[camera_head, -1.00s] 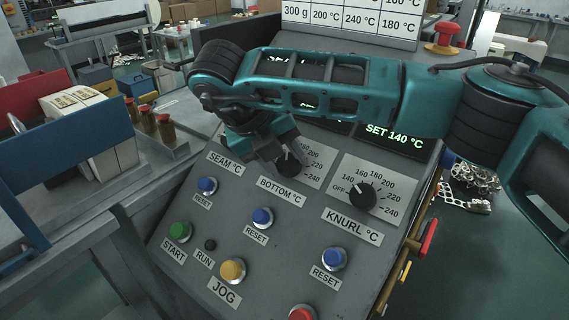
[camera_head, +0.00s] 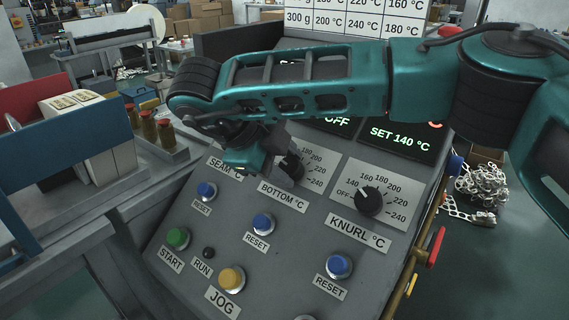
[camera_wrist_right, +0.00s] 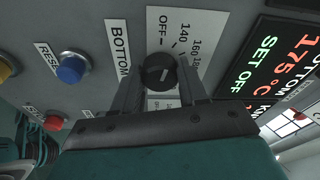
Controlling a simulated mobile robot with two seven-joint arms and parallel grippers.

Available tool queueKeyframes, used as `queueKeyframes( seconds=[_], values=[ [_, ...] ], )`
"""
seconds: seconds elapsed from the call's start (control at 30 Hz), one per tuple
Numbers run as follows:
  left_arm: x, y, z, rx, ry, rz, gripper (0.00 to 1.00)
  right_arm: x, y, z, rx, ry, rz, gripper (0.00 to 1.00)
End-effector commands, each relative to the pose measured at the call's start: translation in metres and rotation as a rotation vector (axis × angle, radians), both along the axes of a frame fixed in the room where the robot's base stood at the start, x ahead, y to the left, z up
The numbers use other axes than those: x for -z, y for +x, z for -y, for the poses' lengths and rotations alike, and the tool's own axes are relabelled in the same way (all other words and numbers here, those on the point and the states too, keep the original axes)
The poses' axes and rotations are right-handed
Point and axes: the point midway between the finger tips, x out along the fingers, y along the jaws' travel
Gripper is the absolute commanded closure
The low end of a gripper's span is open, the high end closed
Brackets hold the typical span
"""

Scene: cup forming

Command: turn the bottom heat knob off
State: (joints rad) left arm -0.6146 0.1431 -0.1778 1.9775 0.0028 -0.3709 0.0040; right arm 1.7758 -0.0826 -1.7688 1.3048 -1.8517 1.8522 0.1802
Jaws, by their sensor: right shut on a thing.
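The bottom heat knob (camera_head: 291,168) is a black round dial above the BOTTOM °C label on the sloped grey panel. In the wrist view the knob (camera_wrist_right: 160,72) sits between the two fingers of my right gripper (camera_wrist_right: 162,80), near the OFF and 140 marks. My right gripper (camera_head: 279,160) is shut on the knob and hides part of it in the head view. The bottom display (camera_wrist_right: 275,62) reads SET OFF in green, with 175 °C in red. My left gripper is not in view.
The knurl knob (camera_head: 369,201) stands to the right, its display (camera_head: 397,137) reading SET 140 °C. Blue reset buttons (camera_head: 263,223), a green start button (camera_head: 177,238) and a yellow jog button (camera_head: 231,278) stand up from the panel below.

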Motion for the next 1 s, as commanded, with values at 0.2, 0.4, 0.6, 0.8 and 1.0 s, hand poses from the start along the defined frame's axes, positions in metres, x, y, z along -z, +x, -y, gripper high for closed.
queueKeyframes(
  seconds=[0.2,0.4,0.6,0.8,1.0],
  values=[
    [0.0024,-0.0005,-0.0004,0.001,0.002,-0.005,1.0,-0.0004,-0.0004,-0.0006,-0.107,-0.061,-0.042,0.88],
    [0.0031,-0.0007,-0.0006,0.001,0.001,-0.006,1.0,0.0,-0.0007,-0.0006,-0.162,-0.092,-0.066,0.88],
    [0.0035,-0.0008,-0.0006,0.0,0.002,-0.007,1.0,0.0001,-0.001,-0.0006,-0.184,-0.105,-0.077,0.88],
    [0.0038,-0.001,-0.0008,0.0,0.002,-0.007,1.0,0.0001,-0.001,-0.0008,-0.187,-0.105,-0.078,0.88],
    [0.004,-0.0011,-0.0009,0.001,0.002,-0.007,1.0,0.0001,-0.0009,-0.0009,-0.187,-0.105,-0.077,0.56]
  ],
)
